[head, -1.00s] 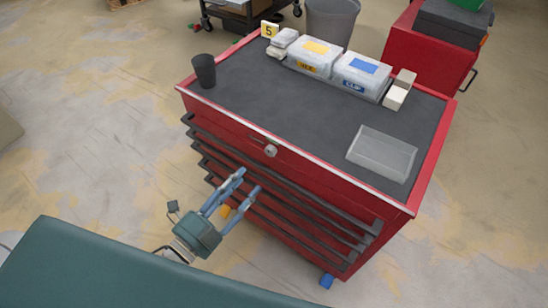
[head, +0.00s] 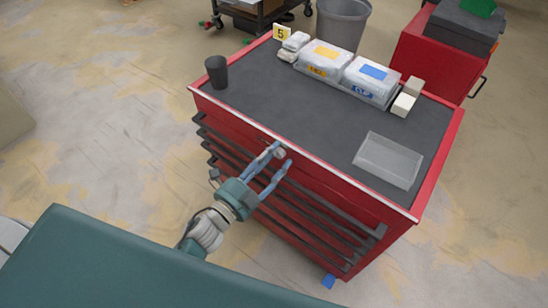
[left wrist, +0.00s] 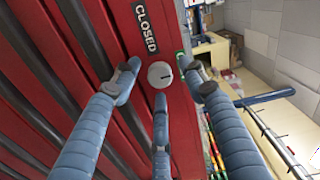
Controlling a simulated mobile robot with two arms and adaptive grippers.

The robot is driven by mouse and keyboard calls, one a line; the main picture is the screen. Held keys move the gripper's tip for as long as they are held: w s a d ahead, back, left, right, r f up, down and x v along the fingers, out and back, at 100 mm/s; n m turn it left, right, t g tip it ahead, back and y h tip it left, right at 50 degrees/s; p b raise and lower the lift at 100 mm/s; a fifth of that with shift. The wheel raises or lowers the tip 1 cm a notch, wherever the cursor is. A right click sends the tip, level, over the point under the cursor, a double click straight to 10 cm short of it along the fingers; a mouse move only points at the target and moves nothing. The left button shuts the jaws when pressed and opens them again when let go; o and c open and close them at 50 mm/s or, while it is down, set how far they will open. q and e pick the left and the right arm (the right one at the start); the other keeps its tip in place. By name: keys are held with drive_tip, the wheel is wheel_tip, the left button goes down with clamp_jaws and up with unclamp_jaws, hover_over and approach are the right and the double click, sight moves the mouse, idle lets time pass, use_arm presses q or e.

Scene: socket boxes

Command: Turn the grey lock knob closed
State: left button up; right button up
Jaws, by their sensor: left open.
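The grey lock knob (left wrist: 160,75) is a round disc with a dark slot mark on the red cabinet front, below a black CLOSED label (left wrist: 146,29) in the left wrist view. In the head view the knob (head: 280,153) shows between my fingertips, near the cabinet's top edge. My left gripper (head: 279,158) is open, with blue fingers spread on either side of the knob; in the left wrist view its fingers (left wrist: 162,78) surround the knob. I cannot tell whether they touch it. My right gripper is not in view.
The red cabinet (head: 330,205) has several dark drawer handles below the knob. A grey bin (head: 343,22) stands behind.

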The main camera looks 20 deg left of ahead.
use_arm(q)
drive_tip(key=c, duration=1.1)
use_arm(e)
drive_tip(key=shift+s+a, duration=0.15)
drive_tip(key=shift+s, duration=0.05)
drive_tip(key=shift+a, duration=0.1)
